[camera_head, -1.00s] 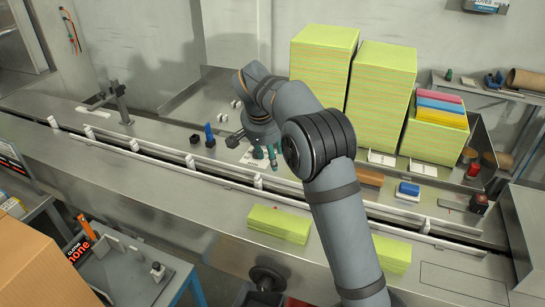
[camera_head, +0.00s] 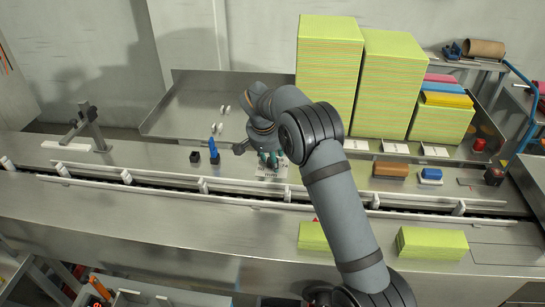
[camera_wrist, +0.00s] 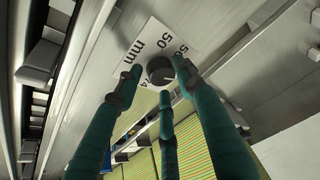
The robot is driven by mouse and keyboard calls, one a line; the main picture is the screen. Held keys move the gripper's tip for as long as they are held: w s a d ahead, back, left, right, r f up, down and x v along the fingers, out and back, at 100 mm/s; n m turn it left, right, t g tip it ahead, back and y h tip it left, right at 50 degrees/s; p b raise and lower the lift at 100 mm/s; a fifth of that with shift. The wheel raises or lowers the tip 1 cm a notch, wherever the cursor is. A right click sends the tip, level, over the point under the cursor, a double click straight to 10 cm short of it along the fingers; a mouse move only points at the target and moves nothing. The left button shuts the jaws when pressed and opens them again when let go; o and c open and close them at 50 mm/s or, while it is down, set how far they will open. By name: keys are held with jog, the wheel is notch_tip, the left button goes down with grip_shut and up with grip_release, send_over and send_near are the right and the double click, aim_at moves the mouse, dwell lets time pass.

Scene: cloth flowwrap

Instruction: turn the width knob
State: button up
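The width knob (camera_wrist: 160,70) is a small dark round knob on a white scale plate (camera_wrist: 146,42) marked "50 mm". My gripper (camera_wrist: 160,80) has three teal fingers, spread around the knob in the wrist view. The left and lower fingertips look apart from it; the right fingertip is very close, and I cannot tell if it touches. In the head view my gripper (camera_head: 269,160) points down at the scale plate (camera_head: 271,174) behind the conveyor rail. The knob is hidden there by the fingers and wrist.
A blue-handled item (camera_head: 213,152) and a black block (camera_head: 195,157) stand left of my gripper. Tall yellow-green cloth stacks (camera_head: 330,75) rise close to its right. A white-posted guide rail (camera_head: 180,190) runs along the front. A brown block (camera_head: 390,169) lies farther right.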

jog(key=shift+w+a+f, duration=0.1)
jog(key=shift+a+f, duration=0.05)
jog(key=shift+f, duration=0.1)
jog(key=shift+c, duration=0.7)
jog(key=shift+r, duration=0.1)
jog(key=c, duration=0.7)
jog(key=shift+o, duration=0.2)
